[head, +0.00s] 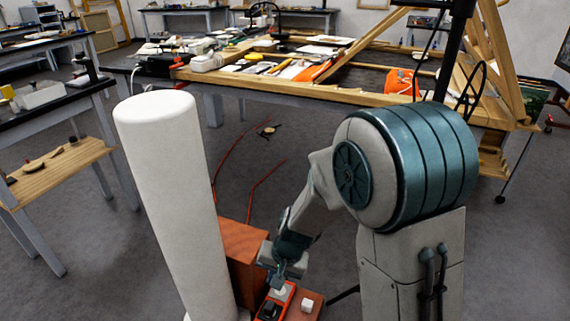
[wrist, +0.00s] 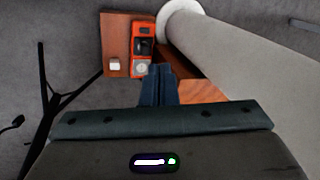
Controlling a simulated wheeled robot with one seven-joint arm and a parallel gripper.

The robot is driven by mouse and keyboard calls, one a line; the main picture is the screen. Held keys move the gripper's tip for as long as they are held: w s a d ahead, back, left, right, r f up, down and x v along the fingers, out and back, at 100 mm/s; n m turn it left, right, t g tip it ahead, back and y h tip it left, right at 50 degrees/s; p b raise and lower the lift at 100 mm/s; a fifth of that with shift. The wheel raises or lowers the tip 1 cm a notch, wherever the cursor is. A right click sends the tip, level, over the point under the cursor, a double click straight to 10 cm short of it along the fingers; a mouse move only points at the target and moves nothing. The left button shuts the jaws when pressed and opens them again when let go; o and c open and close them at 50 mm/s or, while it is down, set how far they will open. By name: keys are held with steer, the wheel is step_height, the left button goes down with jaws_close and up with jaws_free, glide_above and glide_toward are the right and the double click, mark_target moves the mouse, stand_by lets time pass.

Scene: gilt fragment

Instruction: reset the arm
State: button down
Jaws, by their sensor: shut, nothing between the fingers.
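My gripper (head: 278,284) is low in the middle of the head view, at the end of my bent arm. It appears just above an orange tray (head: 266,317) on a reddish-brown wooden surface. In the wrist view my gripper's fingers (wrist: 160,72) are together with nothing between them. Their tips point toward the near end of the orange tray (wrist: 141,21), close to a pale round piece (wrist: 141,68). A black item (wrist: 146,46) also lies in the tray. I cannot tell whether the fingertips touch anything.
A tall white cylinder (head: 172,190) stands close left of my arm. A small white block (head: 307,305) lies beside the tray. A reddish-brown box (head: 243,250) is behind. A cluttered wooden-framed table (head: 300,97) spans the back, with a side bench (head: 60,170) at left.

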steer(key=s+d+r+h+p, duration=0.1)
steer(key=s+d+r+p, duration=0.3)
steer(key=r, duration=0.7)
steer(key=s+d+r+n+t+h+p, duration=0.1)
steer(key=s+d+r+p, duration=0.3)
steer(key=r, duration=0.8)
steer(key=s+d+r+h+p, duration=0.1)
steer(key=s+d+r+p, duration=0.3)
steer(key=d+r+p, duration=0.3)
step_height(320, 180, up, 4)
steer(key=d, duration=0.2)
steer(key=shift+s+d+r+n+t, duration=0.15)
steer(key=shift+s+d+n+t, duration=0.15)
steer(key=shift+d+t, duration=0.1)
